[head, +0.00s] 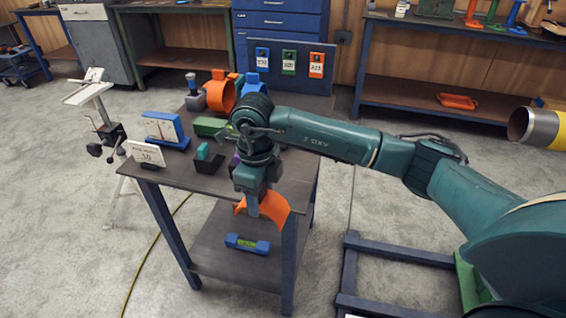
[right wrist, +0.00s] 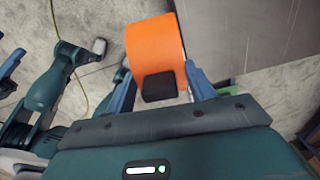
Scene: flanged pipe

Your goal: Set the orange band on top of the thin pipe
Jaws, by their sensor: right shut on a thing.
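An orange band (head: 268,207), a curved strip, hangs from my right gripper (head: 253,203) at the front edge of the small table. The right wrist view shows the band (right wrist: 155,42) with a black block (right wrist: 158,86) on its near side. The two blue fingers of my right gripper (right wrist: 158,88) stand either side of this block, shut on the band. My left gripper does not show in the head view.
The small table (head: 178,178) holds a blue gauge (head: 165,130), a number card (head: 147,154), another orange ring (head: 219,95) and a tag board (head: 290,66). A blue level (head: 247,244) lies on its lower shelf. A dark blue frame (head: 390,252) stands on the floor.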

